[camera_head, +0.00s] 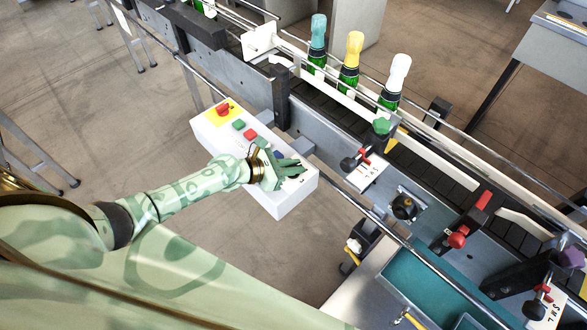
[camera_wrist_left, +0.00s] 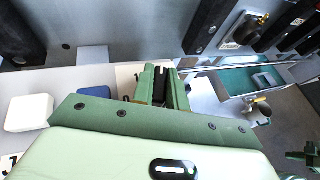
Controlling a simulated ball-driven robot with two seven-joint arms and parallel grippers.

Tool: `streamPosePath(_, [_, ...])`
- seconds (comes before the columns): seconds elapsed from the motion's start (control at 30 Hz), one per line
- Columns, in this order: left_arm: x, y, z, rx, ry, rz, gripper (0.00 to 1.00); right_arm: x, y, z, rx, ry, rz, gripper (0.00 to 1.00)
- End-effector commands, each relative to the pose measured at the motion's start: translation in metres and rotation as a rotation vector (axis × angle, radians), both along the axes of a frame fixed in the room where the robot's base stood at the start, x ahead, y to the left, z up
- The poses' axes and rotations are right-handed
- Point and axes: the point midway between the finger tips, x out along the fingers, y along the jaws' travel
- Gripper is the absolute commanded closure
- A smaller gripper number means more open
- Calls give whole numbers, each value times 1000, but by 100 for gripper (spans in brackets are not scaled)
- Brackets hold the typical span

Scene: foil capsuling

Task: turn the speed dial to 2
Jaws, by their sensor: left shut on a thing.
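The white control box (camera_head: 295,202) stands beside the conveyor in the head view. My left gripper (camera_head: 287,171) is over its near right end, shut on the speed dial. In the left wrist view the fingers (camera_wrist_left: 162,86) close around a dark part of the dial (camera_wrist_left: 159,82) on the pale panel. A blue button (camera_wrist_left: 95,91) and a white button (camera_wrist_left: 28,113) are left of the fingers there.
The box also bears a red emergency stop (camera_head: 223,109), a green button (camera_head: 239,124) and a red button (camera_head: 250,135). Bottles with teal, yellow and white tops (camera_head: 399,72) stand on the conveyor. A rail (camera_head: 440,275) and teal tray (camera_head: 405,275) lie right of the box.

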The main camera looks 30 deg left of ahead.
Motion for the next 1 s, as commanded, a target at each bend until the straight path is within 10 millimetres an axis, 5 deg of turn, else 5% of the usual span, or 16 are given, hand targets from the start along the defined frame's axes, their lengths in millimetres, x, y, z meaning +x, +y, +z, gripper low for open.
streamPosePath(0.3, [0, 0, -3, 2, 1, -134, 100, -3, 0, -20, 1, 8, 0, 100])
streamPosePath(0.87, [0, 0, 0, 0, 0, -167, 100, -3, 0, -23, 0, 9, 0, 100])
streamPosePath(0.9, [0, 0, 0, 0, 0, -167, 83, -3, 0, -23, 0, 9, 0, 100])
streamPosePath(1.0, [0, 0, 0, 0, 0, -167, 64, -3, 0, -23, 0, 9, 0, 100])
